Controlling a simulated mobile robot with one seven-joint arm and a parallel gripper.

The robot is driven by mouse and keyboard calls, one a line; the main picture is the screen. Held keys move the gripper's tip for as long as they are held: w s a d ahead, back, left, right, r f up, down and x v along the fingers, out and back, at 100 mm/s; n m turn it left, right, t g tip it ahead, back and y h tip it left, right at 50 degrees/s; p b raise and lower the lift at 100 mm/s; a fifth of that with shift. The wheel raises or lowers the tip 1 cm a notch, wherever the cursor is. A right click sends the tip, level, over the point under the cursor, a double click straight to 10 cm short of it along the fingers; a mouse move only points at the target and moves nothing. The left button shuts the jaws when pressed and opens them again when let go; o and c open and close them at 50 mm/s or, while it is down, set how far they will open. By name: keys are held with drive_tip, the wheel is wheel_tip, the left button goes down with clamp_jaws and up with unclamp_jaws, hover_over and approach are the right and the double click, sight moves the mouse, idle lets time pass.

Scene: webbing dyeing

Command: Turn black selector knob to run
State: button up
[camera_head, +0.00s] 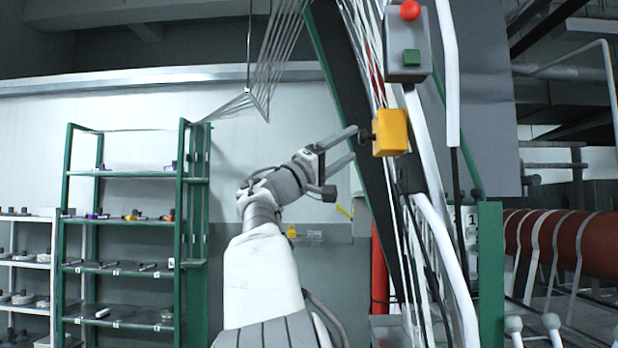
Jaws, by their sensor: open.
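A yellow box (390,132) hangs on the slanted machine frame, right of the picture's middle. A small dark part on its left side, which looks like the black selector knob (368,138), points toward my gripper. The knob's markings and setting are too small to read. My gripper (352,144) is open and empty, reaching up and right from my white arm. Its fingertips are just left of the knob. I cannot tell whether they touch it or how far apart they are in depth.
A grey control box (407,62) with a red button and a green button sits above the yellow box. White webbing strands and slanted bars run close beside it. Green shelving (125,222) stands left. A red roller (560,246) lies at the right.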

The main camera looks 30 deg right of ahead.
drive_tip(key=b+v, duration=0.2)
drive_tip(key=v, duration=1.1)
drive_tip(key=shift+a+b, duration=0.3)
drive_tip(key=shift+b, duration=0.05)
drive_tip(key=shift+f, duration=0.1)
